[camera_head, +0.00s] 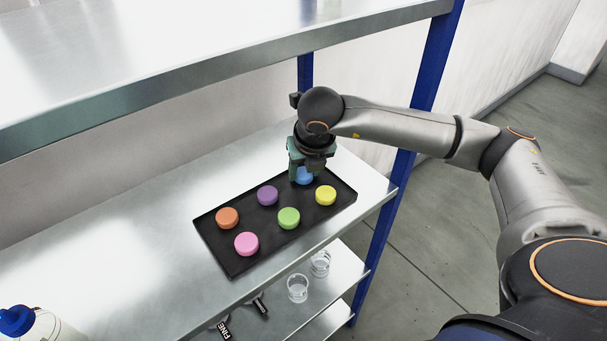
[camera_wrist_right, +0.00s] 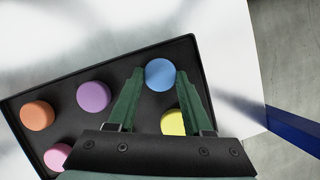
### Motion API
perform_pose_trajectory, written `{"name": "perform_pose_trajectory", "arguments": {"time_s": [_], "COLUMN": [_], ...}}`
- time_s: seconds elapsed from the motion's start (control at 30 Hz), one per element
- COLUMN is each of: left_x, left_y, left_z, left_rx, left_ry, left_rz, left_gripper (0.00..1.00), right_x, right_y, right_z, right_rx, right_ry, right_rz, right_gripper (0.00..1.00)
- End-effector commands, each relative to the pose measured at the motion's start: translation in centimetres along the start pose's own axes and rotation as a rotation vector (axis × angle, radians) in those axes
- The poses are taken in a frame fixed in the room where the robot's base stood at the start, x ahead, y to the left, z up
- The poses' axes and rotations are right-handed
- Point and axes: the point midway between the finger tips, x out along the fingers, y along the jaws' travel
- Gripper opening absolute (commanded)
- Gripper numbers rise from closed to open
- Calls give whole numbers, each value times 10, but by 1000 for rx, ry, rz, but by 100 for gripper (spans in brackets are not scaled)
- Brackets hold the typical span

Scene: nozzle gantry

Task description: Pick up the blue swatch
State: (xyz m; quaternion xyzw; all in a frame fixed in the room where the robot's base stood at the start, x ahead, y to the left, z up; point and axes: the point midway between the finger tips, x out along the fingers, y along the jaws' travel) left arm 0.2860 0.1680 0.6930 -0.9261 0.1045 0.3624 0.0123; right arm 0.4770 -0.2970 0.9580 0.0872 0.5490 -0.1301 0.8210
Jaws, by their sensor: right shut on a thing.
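The blue swatch (camera_head: 304,176) is a round disc at the back right corner of a black tray (camera_head: 236,268). It also shows in the right wrist view (camera_wrist_right: 160,74) between the green fingertips. My right gripper (camera_head: 303,173) reaches down over it from above and is shut on it, one finger on each side. In the head view the gripper hides part of the swatch. The swatch is at the tray surface or very close to it; I cannot tell whether it is lifted. My left gripper is not in view.
Purple (camera_head: 268,195), yellow (camera_head: 326,194), green (camera_head: 289,218), orange (camera_head: 227,218) and pink (camera_head: 246,244) swatches lie on the tray. A blue-capped bottle (camera_head: 38,325) stands front left. An upper shelf (camera_head: 200,40) overhangs, with a blue post (camera_head: 390,210) at right.

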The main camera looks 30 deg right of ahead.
Motion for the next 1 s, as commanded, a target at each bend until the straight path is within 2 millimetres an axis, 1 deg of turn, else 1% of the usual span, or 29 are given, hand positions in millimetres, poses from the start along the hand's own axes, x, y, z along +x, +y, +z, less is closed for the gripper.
{"name": "perform_pose_trajectory", "arguments": {"time_s": [0.03,0.23,0.5,0.63,0.77,0.9,1.0], "left_x": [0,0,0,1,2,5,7], "left_y": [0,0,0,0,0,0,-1], "left_z": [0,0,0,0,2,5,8], "left_rx": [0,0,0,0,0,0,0], "left_ry": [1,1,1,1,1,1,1], "left_rz": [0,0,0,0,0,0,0], "left_gripper": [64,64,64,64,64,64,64], "right_x": [0,0,-1,-5,-15,-35,-39], "right_y": [0,0,0,0,0,1,0], "right_z": [0,0,0,2,7,14,-7], "right_rx": [0,0,0,1,1,-1,-6], "right_ry": [0,0,-1,-1,-4,-5,0], "right_rz": [0,0,0,1,1,2,1], "right_gripper": [23,1,0,0,0,0,0]}}
